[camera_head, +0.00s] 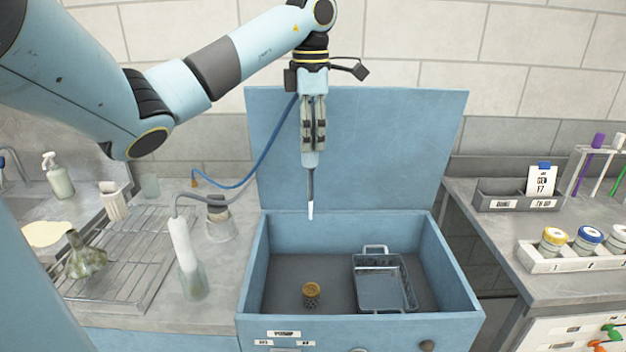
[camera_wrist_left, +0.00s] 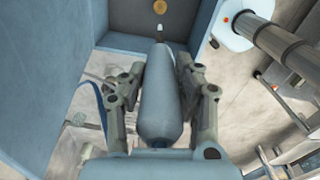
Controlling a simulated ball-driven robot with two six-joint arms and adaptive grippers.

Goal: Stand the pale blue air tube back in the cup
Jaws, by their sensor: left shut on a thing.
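My left gripper (camera_head: 313,150) is shut on the pale blue air tube (camera_head: 311,160) and holds it upright, tip down, above the open blue bin. Its thin dark nozzle ends in a white tip. In the left wrist view, the tube's tapered body (camera_wrist_left: 160,95) lies between the two fingers (camera_wrist_left: 160,110). A blue hose (camera_head: 268,155) curves from the gripper area down to the left counter. A clear cup (camera_head: 193,285) stands on that counter, left of the bin, with a white tube in it. A smaller clear cup (camera_head: 150,185) stands farther back. My right gripper is not seen.
The blue bin (camera_head: 250,270) has a raised lid (camera_head: 400,140) behind the gripper. A grey-capped bottle (camera_head: 220,222) and a drying rack (camera_head: 120,260) stand on the left counter.

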